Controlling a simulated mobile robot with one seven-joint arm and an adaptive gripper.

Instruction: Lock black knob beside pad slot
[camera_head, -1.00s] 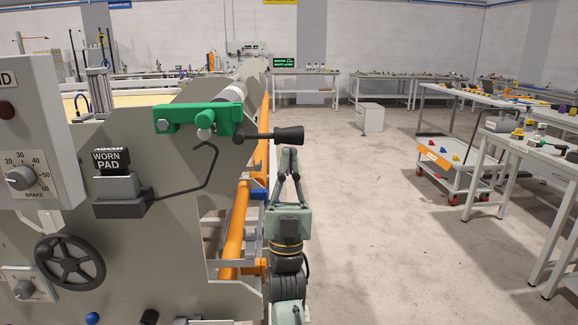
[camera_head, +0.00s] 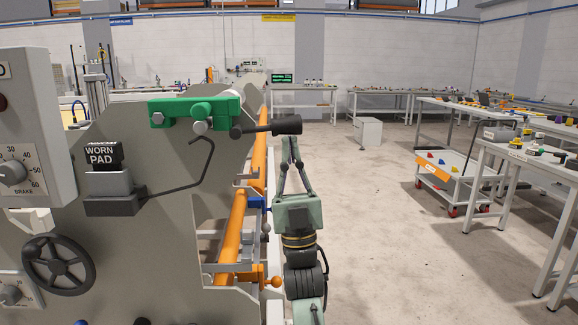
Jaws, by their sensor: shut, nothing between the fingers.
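A black knob (camera_head: 287,125) sits at the end of a black lever that sticks out to the right from a green clamp (camera_head: 190,111) on the grey end plate. The pad slot (camera_head: 110,190) is a grey holder on a black base, left of and below the lever, with a black block labelled "WORN PAD" (camera_head: 103,156) in it. My gripper (camera_head: 291,141) points up, with its fingers together and empty, directly below the black knob in the picture. I cannot tell whether the fingertips touch the knob. Another black knob (camera_head: 142,321) is cut off at the bottom edge.
A bent black rod (camera_head: 193,179) runs between the slot and the clamp. A black handwheel (camera_head: 58,264) and a brake dial panel (camera_head: 28,140) are at the left. Open floor (camera_head: 390,230) lies to the right, before benches and a cart (camera_head: 447,175).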

